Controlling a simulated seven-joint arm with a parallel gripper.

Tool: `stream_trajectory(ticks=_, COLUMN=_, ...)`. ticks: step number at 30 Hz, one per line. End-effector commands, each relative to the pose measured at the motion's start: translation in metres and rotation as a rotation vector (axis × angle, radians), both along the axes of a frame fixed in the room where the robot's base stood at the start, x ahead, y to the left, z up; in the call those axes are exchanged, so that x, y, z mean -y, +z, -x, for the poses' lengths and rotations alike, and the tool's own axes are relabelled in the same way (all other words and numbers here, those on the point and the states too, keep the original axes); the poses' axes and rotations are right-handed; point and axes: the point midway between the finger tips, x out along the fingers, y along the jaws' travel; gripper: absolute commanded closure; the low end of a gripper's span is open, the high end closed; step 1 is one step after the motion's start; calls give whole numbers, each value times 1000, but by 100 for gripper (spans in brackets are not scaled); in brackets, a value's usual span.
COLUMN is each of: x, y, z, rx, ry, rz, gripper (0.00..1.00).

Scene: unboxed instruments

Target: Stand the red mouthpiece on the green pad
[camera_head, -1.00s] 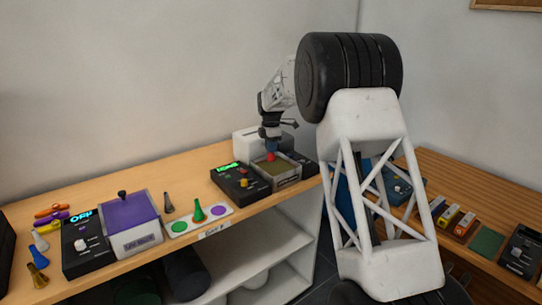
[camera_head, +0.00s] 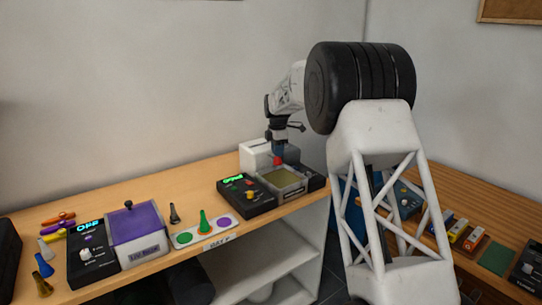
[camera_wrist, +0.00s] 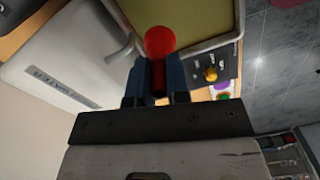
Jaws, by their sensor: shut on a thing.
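The red mouthpiece (camera_head: 278,160) is in my gripper (camera_head: 278,152), just above the open metal bath (camera_head: 283,185). In the wrist view, its round red end (camera_wrist: 160,41) sticks out beyond the blue fingers (camera_wrist: 152,78), which are shut on its stem. A white card (camera_head: 182,245) lies left of the bath with green, orange and purple round pads. The green pad (camera_head: 183,238) is at its left end and bare. A green mouthpiece (camera_head: 204,223) stands upright on the orange pad.
A black control box (camera_head: 247,205) with knobs stands between card and bath. A white box (camera_head: 255,157) is behind the bath. The purple-lidded UV box (camera_head: 137,228) and a small dark mouthpiece (camera_head: 175,214) are left of the card.

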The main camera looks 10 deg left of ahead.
Motion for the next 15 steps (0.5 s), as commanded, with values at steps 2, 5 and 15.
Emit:
stream_trajectory(ticks=2, x=0, y=0, z=0, rx=0, ry=0, rz=0, gripper=100)
stream_trajectory(ticks=5, x=0, y=0, z=0, rx=0, ry=0, rz=0, gripper=100)
stream_trajectory(ticks=15, x=-19, y=0, z=24, rx=2, ry=3, rz=0, gripper=100)
